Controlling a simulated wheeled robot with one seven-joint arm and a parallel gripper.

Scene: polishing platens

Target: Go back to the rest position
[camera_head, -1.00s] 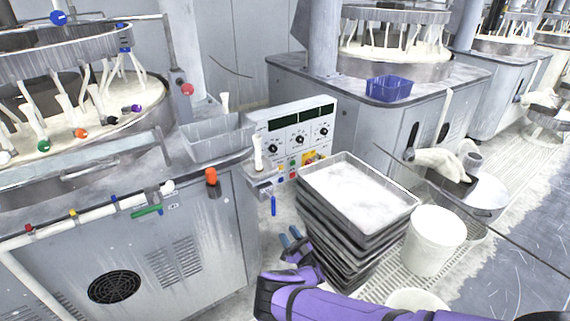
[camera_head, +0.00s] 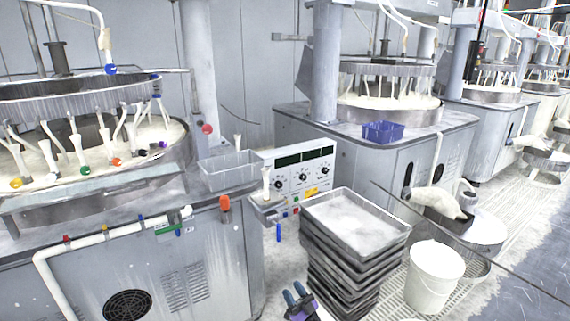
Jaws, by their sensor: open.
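My gripper (camera_head: 294,299) shows at the bottom edge of the head view, with two blue-grey fingers apart and purple parts below them. It is open and nothing shows between the fingers. It is in front of the lower left side of a stack of grey trays (camera_head: 352,262), and I cannot tell whether it touches them. The rest of my arm is out of the picture.
A white bucket (camera_head: 434,278) stands right of the trays. The left polishing machine (camera_head: 185,275) and a control panel (camera_head: 303,170) stand behind. A blue basket (camera_head: 383,132) sits on the far machine.

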